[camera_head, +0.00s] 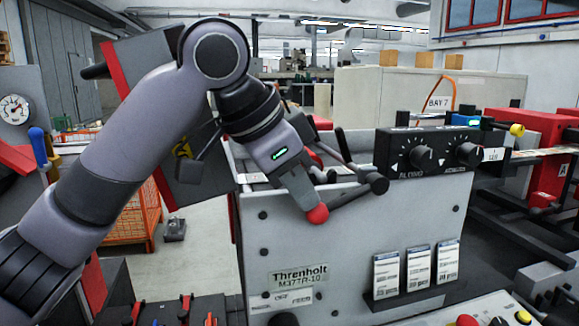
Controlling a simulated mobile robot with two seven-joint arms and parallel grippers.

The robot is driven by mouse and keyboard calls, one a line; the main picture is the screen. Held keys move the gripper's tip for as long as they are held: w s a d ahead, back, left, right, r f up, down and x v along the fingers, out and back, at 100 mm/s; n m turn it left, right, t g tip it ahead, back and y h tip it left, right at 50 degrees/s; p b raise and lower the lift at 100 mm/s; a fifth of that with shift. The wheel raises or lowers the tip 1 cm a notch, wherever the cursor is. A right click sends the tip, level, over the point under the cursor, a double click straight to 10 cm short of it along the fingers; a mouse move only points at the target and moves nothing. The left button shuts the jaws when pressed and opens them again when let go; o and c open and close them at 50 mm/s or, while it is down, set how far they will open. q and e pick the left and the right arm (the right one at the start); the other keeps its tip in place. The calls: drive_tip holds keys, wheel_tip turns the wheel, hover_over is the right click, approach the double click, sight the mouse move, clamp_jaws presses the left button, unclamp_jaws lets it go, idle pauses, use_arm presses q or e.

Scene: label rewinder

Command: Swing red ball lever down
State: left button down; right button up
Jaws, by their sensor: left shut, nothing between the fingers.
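The red ball (318,214) sits at the end of a dark lever rod (350,197). The rod runs left and slightly down from a black hub (378,185) on the front of the grey Threnholt machine (350,245). My left gripper (306,198) comes in from the upper left, shut and empty. Its tips are just above and left of the red ball, at or very near it; I cannot tell whether they touch. My right gripper is not in view.
A black panel with two knobs (430,152) stands right of the lever. Label cards (418,268) hang on the front below. A console with coloured buttons (480,318) is at the bottom right. Red machinery (530,145) stands at the right. Open floor (205,255) shows at the left.

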sight(308, 214)
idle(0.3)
use_arm(q)
wheel_tip(308, 214, down, 3)
drive_tip(key=t+h+b, duration=0.1)
drive_tip(key=h+b, duration=0.1)
drive_tip(key=b, duration=0.1)
drive_tip(key=shift+d+h+b, duration=0.1)
drive_tip(key=shift+h+b, duration=0.2)
idle(0.3)
